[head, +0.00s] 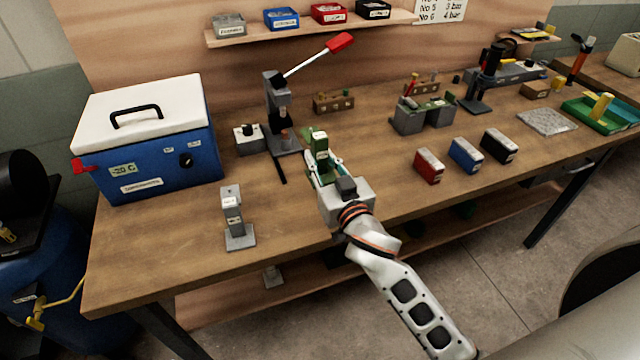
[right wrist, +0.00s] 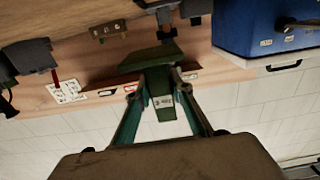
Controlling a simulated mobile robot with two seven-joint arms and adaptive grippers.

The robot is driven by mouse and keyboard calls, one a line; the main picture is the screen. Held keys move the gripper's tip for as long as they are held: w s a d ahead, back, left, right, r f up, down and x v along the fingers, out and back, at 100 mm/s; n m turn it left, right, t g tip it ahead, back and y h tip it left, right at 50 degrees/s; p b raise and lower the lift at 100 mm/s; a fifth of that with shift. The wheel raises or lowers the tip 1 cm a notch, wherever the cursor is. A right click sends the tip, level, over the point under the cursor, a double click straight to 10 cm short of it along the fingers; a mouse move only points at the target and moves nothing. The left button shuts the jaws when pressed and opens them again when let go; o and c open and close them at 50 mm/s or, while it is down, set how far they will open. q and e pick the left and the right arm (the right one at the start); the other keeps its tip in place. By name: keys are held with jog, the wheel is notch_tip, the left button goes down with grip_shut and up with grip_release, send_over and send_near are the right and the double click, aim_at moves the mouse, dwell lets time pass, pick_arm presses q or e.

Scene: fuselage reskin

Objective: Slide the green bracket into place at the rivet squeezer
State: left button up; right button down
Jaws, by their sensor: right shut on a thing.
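The green bracket (head: 321,153) stands up between the fingers of my right gripper (head: 325,165), which is shut on it. In the right wrist view the bracket (right wrist: 155,60) shows a wide flange and a labelled web, with a fingertip of the gripper (right wrist: 159,93) on either side. The bench press with the red-tipped lever (head: 277,104), which looks like the rivet squeezer, stands just left of and behind the bracket. The bracket is apart from it in the picture. The lever points up and to the right. My left gripper is not in view.
A blue cooler box (head: 155,150) stands at the left, with a small grey stand (head: 233,215) in front of it. A grey block with a black knob (head: 249,139) sits left of the press. Red (head: 429,166), blue and black boxes stand at right. The front bench middle is clear.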

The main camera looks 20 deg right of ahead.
jog(key=shift+f, duration=1.4)
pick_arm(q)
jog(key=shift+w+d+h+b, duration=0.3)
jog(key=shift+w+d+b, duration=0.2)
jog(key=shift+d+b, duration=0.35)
pick_arm(e)
jog(key=shift+f, duration=2.05)
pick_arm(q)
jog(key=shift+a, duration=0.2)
pick_arm(e)
jog(key=shift+f, duration=0.15)
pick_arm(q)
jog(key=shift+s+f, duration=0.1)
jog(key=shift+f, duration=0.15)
pick_arm(e)
jog(key=c, duration=1.8)
grip_release()
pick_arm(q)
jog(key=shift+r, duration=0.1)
